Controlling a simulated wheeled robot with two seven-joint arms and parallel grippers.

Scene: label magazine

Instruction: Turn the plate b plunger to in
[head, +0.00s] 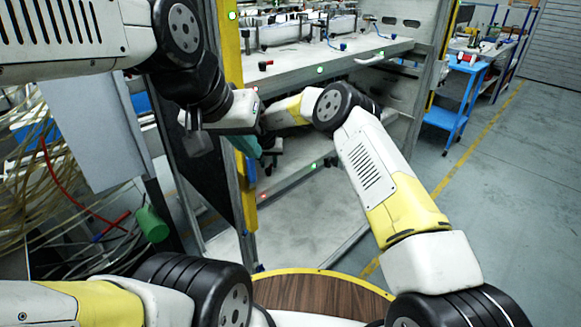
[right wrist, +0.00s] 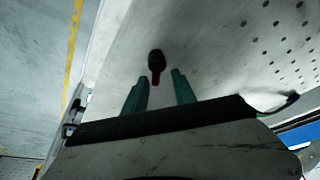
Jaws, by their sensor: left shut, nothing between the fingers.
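My left gripper (head: 199,143) is shut and empty, in front of the dark panel beside the post.
A yellow post (head: 231,60) stands close to both wrists. The bench shelf (head: 340,58) carries another red and black knob (head: 265,65) at its front left. Loose cables (head: 50,190) hang at left. A blue cart (head: 455,100) stands at right; the floor there is clear.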

